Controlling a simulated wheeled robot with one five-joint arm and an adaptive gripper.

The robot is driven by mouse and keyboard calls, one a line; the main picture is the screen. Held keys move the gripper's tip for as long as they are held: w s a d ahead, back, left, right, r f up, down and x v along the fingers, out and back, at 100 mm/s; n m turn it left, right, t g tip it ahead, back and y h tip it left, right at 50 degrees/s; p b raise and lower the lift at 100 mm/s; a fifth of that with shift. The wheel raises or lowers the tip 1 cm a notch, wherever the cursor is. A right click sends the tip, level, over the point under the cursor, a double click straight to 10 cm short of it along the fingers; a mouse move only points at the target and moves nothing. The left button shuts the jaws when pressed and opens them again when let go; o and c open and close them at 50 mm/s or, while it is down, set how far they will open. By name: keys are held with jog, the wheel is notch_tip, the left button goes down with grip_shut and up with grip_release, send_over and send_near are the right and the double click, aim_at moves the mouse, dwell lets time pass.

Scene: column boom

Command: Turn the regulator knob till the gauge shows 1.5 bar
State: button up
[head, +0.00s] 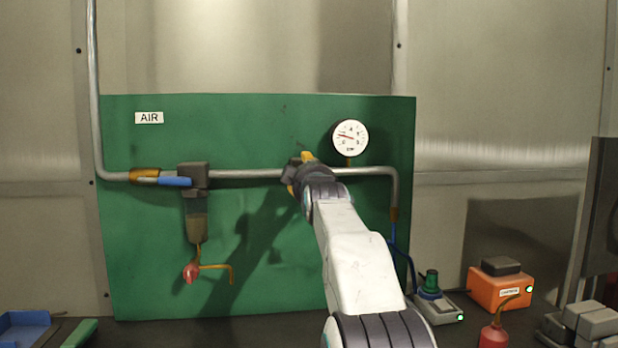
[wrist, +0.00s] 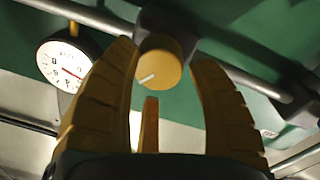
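The regulator knob (wrist: 158,66) is a yellow-orange cap with a white pointer mark, on a dark body on the pipe, seen in the wrist view. My gripper (wrist: 165,60) is open, its yellow fingers to the left and right of the knob, with gaps showing on both sides. In the head view my gripper (head: 300,165) is at the pipe and hides most of the regulator. The round white gauge (head: 350,138) has a red needle pointing left and slightly up; its numbers are too small to read surely. It also shows tilted in the wrist view (wrist: 64,66).
A green panel (head: 150,250) carries the grey pipe (head: 245,174), a blue-handled valve (head: 175,181) and a filter bowl (head: 196,222) with a red part below.

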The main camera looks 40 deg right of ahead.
jog(key=o, duration=0.3)
jog(key=shift+f, duration=0.2)
jog(key=shift+s, duration=0.1)
jog(key=v, duration=1.1)
jog(key=shift+s+a, duration=0.15)
jog(key=shift+s, duration=0.25)
jog(key=shift+o, duration=0.2)
